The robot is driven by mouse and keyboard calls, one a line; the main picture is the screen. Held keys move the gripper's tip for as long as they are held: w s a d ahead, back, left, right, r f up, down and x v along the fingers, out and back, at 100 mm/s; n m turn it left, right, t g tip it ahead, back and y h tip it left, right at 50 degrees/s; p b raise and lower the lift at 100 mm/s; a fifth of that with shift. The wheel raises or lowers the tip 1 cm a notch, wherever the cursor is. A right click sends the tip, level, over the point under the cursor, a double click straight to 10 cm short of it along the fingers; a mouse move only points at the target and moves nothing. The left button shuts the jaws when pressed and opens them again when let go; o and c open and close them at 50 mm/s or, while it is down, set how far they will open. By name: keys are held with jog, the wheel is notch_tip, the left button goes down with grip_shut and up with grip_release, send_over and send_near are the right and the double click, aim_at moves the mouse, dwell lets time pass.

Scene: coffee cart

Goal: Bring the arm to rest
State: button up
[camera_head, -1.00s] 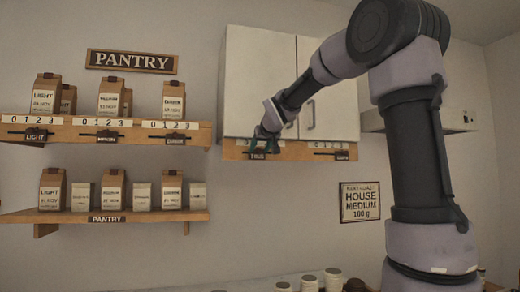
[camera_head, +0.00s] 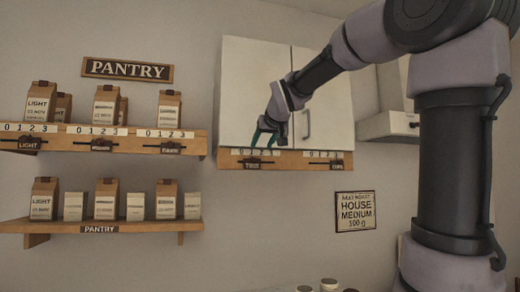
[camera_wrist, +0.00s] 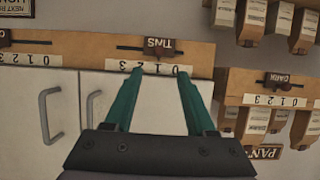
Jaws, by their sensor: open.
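My gripper (camera_head: 266,132) has green fingers, set apart with nothing between them. It is in front of the lower part of the white wall cabinet (camera_head: 245,80), just above the wooden strip (camera_head: 300,163) with the TINS slider. In the wrist view the picture is upside down; my gripper (camera_wrist: 160,78) points at the TINS slider (camera_wrist: 158,46) and its number scale. The fingertips overlap the scale in the picture; I cannot tell whether they touch it. My arm reaches in from the right.
Two pantry shelves (camera_head: 90,140) with paper coffee bags stand on the left wall. Several jar lids (camera_head: 329,284) show at the bottom edge.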

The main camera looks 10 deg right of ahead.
jog(key=shift+s, duration=0.1)
dwell(0.4)
jog(key=s+d+f+m+g+y, duration=0.1)
jog(key=s+d+f+m+g, duration=0.2)
jog(key=s+f, duration=2)
jog(key=s+m+g, duration=0.1)
jog(key=s+g, duration=0.2)
jog(key=shift+f+m+g+y, duration=0.15)
jog(key=shift+m+g+y, duration=0.15)
jog(key=shift+y, duration=0.1)
